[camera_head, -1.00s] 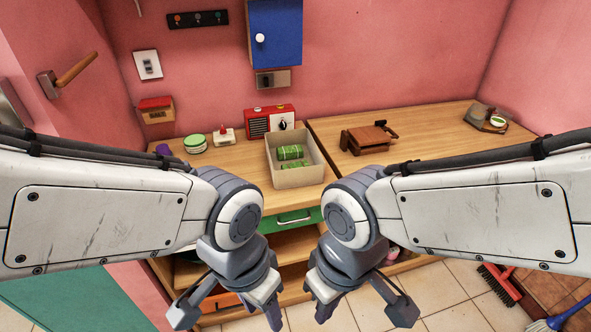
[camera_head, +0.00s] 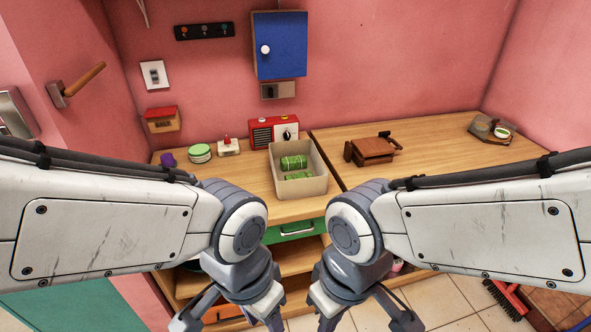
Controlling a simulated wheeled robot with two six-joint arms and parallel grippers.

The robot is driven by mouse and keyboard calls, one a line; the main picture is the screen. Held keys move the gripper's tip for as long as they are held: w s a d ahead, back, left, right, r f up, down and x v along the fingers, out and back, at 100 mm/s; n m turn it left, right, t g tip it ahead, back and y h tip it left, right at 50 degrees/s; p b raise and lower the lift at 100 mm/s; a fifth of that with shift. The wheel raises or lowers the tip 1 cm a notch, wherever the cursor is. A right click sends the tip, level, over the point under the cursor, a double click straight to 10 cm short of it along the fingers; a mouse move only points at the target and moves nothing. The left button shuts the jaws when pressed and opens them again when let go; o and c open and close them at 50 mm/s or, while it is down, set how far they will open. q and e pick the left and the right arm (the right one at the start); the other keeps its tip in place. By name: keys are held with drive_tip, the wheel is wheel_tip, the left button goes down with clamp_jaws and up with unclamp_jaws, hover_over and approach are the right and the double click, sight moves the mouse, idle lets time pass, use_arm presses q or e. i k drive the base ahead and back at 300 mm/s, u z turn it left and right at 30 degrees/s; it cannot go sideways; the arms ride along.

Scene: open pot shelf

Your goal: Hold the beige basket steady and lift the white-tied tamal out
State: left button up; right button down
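The beige basket (camera_head: 301,187) is an open box on the wooden counter, near its front edge and left of the seam. Two green wrapped tamales lie inside: a farther one (camera_head: 293,162) with paler bands and a nearer one (camera_head: 299,176), partly hidden by the front wall. The tie colours are too small to tell. My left gripper (camera_head: 229,320) and my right gripper (camera_head: 368,320) hang low in front of the counter, below the basket in the picture. Both have their fingers spread and are empty, apart from the basket. Their fingertips are near or past the picture's bottom edge.
A red radio (camera_head: 272,132) stands behind the basket. A small red-topped white item (camera_head: 228,147), a green-and-white round tin (camera_head: 200,153) and a purple item (camera_head: 167,160) are to the left. A brown wooden object (camera_head: 372,150) is to the right. The right counter is mostly clear.

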sight(300, 161)
drive_tip(key=u, duration=0.2)
drive_tip(key=i, duration=1.05)
drive_tip(key=z, duration=0.3)
